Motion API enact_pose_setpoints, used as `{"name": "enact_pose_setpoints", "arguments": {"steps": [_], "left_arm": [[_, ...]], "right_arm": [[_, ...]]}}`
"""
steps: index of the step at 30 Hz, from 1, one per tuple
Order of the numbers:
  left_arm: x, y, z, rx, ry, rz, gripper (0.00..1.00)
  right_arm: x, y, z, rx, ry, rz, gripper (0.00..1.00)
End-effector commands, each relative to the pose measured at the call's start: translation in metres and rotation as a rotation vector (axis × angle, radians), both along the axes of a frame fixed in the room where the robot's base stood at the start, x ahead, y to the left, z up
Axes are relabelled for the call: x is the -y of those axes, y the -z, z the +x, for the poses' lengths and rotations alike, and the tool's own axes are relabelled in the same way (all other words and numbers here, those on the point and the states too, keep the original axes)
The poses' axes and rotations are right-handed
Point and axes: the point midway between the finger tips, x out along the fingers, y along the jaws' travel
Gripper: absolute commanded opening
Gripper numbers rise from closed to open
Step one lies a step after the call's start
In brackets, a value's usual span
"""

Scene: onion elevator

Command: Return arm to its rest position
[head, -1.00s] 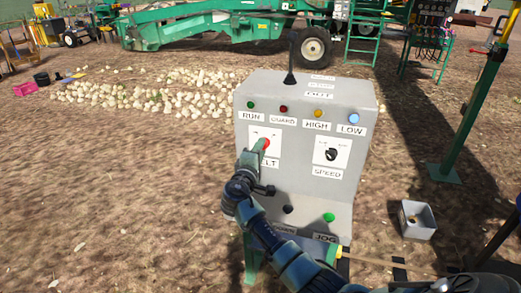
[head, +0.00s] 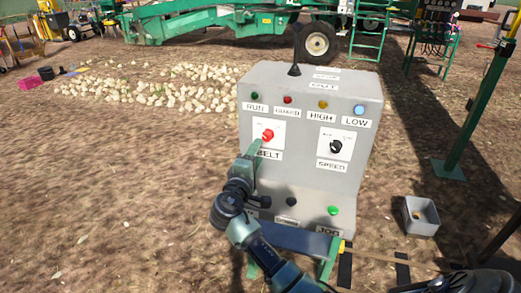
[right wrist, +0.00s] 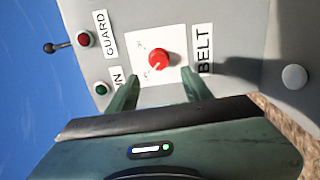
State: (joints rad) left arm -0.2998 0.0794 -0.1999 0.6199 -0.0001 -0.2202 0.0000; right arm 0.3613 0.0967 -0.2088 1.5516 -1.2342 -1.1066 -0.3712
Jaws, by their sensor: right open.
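My right gripper (head: 255,153) is in front of the grey control box (head: 300,185), just below and left of the red BELT knob (head: 268,135). In the right wrist view the gripper (right wrist: 155,88) shows two green fingers spread apart, with the red BELT knob (right wrist: 159,60) beyond and between them. Nothing is between the fingertips, and the knob looks clear of them. My right arm (head: 245,225) reaches up from the bottom right of the head view. My left gripper is not in view.
The box also has a black SPEED knob (head: 336,146), a green JOG button (head: 334,210) and several lamps, with the LOW lamp (head: 359,109) lit blue. A small grey bin (head: 420,216) stands at right. Onions (head: 150,90) lie behind. Ground at left is open.

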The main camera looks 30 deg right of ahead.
Motion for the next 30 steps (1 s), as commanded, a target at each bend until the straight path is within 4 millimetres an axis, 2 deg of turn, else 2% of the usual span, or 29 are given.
{"name": "enact_pose_setpoints", "arguments": {"steps": [17, 20, 23, 25, 29, 30], "left_arm": [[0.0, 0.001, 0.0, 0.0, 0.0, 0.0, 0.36], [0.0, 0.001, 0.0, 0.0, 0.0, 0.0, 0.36], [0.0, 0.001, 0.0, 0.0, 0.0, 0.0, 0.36], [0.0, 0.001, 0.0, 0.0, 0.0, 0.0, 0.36], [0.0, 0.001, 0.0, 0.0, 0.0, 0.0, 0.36], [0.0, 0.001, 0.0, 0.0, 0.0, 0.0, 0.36]], "right_arm": [[-0.004, -0.001, -0.004, 0.0, 0.0, 0.0, 0.5], [-0.004, 0.008, -0.01, -0.004, 0.0, 0.029, 0.5], [-0.004, 0.038, -0.031, -0.017, 0.002, 0.14, 0.5], [-0.007, 0.071, -0.058, -0.034, 0.008, 0.272, 0.5], [-0.026, 0.138, -0.127, -0.088, 0.034, 0.59, 0.5], [-0.035, 0.155, -0.15, -0.109, 0.047, 0.687, 0.5]]}}
